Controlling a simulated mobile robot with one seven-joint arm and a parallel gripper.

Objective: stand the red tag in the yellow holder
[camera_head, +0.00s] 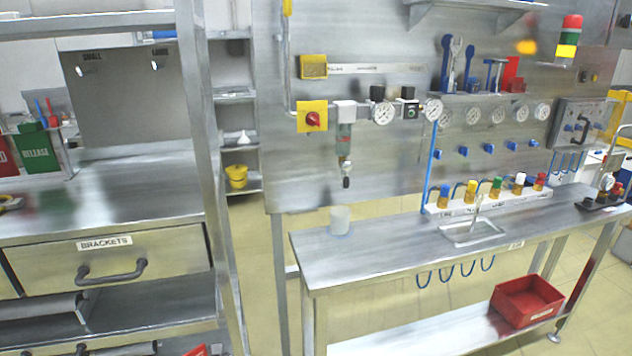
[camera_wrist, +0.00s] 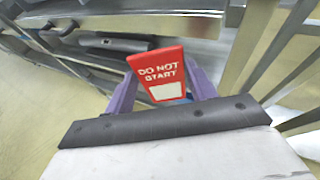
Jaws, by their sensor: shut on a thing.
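The red tag (camera_wrist: 160,70), lettered "DO NOT START" above a white panel, shows in the wrist view. It stands between the two purple fingers of my gripper (camera_wrist: 163,84), which is shut on it. Its lettered face is towards the wrist camera and it leans slightly. In the head view only a small red corner (camera_head: 197,351) shows at the bottom edge, possibly the tag. Several yellow things show there: a box on the back panel (camera_head: 313,66), a plate with a red knob (camera_head: 312,117) and a tub (camera_head: 236,176). I cannot tell which, if any, is the holder.
A drawer labelled "BRACKETS" (camera_head: 110,262) and a steel post (camera_head: 208,150) stand at left. The right bench (camera_head: 390,240) carries a pale cup (camera_head: 340,219) and a valve row (camera_head: 485,200). A red bin (camera_head: 527,300) sits on its lower shelf. Floor shows between the benches.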

